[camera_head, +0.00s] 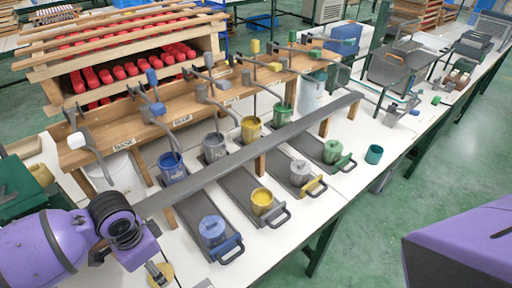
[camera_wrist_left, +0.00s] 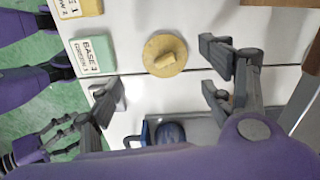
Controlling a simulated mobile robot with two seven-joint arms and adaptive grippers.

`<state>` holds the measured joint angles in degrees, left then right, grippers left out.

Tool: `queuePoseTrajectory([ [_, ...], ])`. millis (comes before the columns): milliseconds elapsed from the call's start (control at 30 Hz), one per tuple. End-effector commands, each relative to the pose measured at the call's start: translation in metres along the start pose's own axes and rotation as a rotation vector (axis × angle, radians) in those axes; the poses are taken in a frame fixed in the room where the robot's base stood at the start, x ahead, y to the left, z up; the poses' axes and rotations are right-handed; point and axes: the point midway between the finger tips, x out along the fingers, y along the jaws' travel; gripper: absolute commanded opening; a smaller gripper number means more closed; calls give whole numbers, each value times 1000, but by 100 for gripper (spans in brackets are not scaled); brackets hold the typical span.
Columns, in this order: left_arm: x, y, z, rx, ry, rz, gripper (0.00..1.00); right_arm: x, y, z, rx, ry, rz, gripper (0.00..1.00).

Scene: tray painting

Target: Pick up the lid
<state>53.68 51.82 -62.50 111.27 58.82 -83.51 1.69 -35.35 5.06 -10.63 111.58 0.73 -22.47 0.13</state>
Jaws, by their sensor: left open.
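The lid (camera_wrist_left: 165,55) is a round yellow disc with a raised block-shaped handle. It lies flat on the white table, and its handle shows clearly in the left wrist view. In the head view the lid (camera_head: 166,270) is at the bottom left, partly covered by a finger. My left gripper (camera_wrist_left: 160,88) is open with its fingers spread wide. The lid lies ahead of the gap between the fingers in the left wrist view, and nothing is held. My right arm shows at the lower right of the head view, but its gripper is out of view.
A green labelled block (camera_wrist_left: 93,55) is left of the lid.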

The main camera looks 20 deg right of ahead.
Motion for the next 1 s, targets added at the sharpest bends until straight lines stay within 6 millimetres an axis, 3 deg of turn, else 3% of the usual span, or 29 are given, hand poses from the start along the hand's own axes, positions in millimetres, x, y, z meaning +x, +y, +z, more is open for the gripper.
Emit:
queuePoseTrajectory([
  [400,57,-3,-2,0,0,2,73,1,2,3,-8,-4,1,71],
  [733,66,-4,-2,1,2,-1,73,1,1,2,-1,-1,2,71],
  [1000,66,-4,-2,1,2,-1,39,1,0,1,5,1,2,71],
])
